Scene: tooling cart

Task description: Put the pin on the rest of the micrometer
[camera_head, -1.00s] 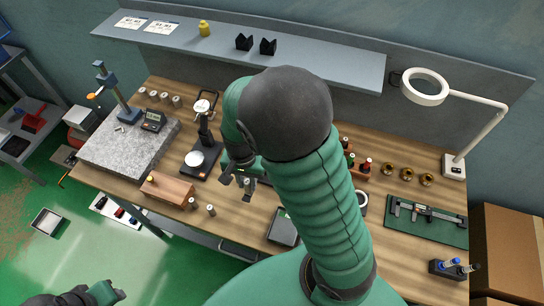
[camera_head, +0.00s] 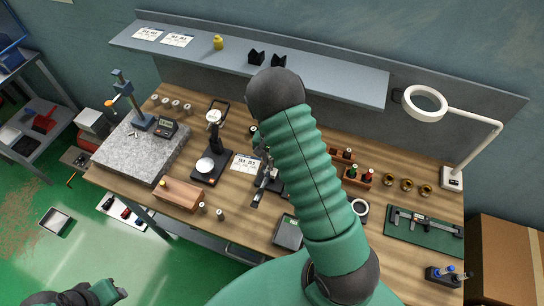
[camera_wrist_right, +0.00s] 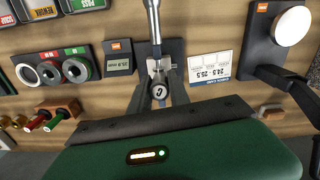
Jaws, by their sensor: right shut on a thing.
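My right gripper (camera_head: 264,172) is over the middle of the bench, partly covered by my own forearm. In the wrist view my right gripper (camera_wrist_right: 160,80) is shut on a small pin (camera_wrist_right: 159,92), whose dark round end bears a pale C. The micrometer (camera_wrist_right: 152,18) appears there as a bright metal spindle above a dark base, right by the pin. Its rest is largely hidden by the pin and fingers, so I cannot tell whether they touch. In the head view the micrometer (camera_head: 257,197) is mostly covered.
A dial stand (camera_head: 210,170) and a printed card (camera_wrist_right: 209,68) are close beside the micrometer. A small display (camera_wrist_right: 118,58) is on its other side. A wooden block (camera_head: 178,196) and two loose pins (camera_head: 211,211) are near the front edge. A caliper (camera_head: 424,222) lies to the right.

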